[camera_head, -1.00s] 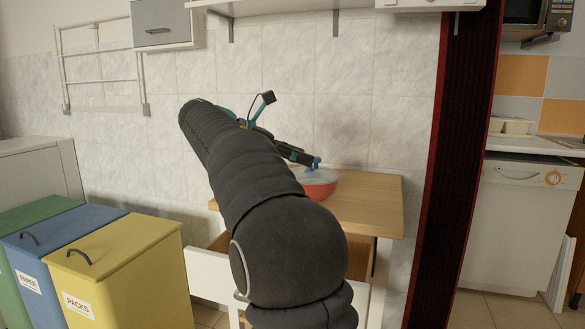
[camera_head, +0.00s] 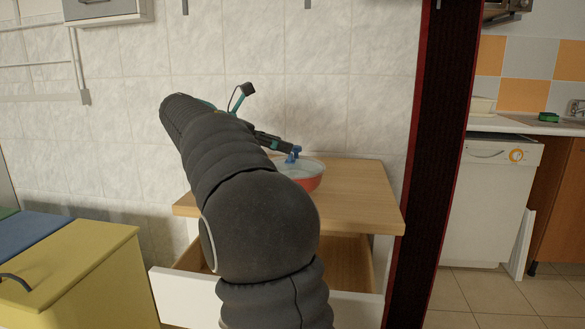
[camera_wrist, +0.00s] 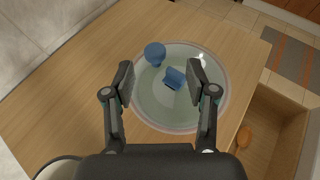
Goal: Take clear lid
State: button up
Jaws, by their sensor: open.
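The clear lid (camera_wrist: 145,103) is a round, see-through disc seen from above in the wrist view. Two blue parts show at it, one (camera_wrist: 154,53) near its far rim and one (camera_wrist: 174,79) near its middle. I cannot tell which of them is its knob. In the head view the lid (camera_head: 297,167) sits on a red bowl (camera_head: 309,184) on the wooden top. My gripper (camera_wrist: 160,80) is open above the lid, with a finger on each side of the middle blue part. In the head view my arm partly hides the bowl.
The wooden cabinet top (camera_head: 350,190) has free room around the bowl. Below it a drawer (camera_head: 345,263) stands open, with a small orange-brown object (camera_wrist: 244,137) inside. A yellow bin (camera_head: 85,265) is at left. A dark red post (camera_head: 440,130) stands right of the cabinet.

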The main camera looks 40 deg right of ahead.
aim_at(296, 146)
jog(key=shift+w+r+x, duration=0.1)
jog(key=shift+w+x, duration=0.05)
jog(key=shift+x, duration=1.25)
jog(key=shift+w+r+x, duration=0.1)
jog(key=shift+w+x, duration=0.05)
jog(key=shift+x, duration=1.3)
jog(key=shift+d, duration=0.1)
grip_shut()
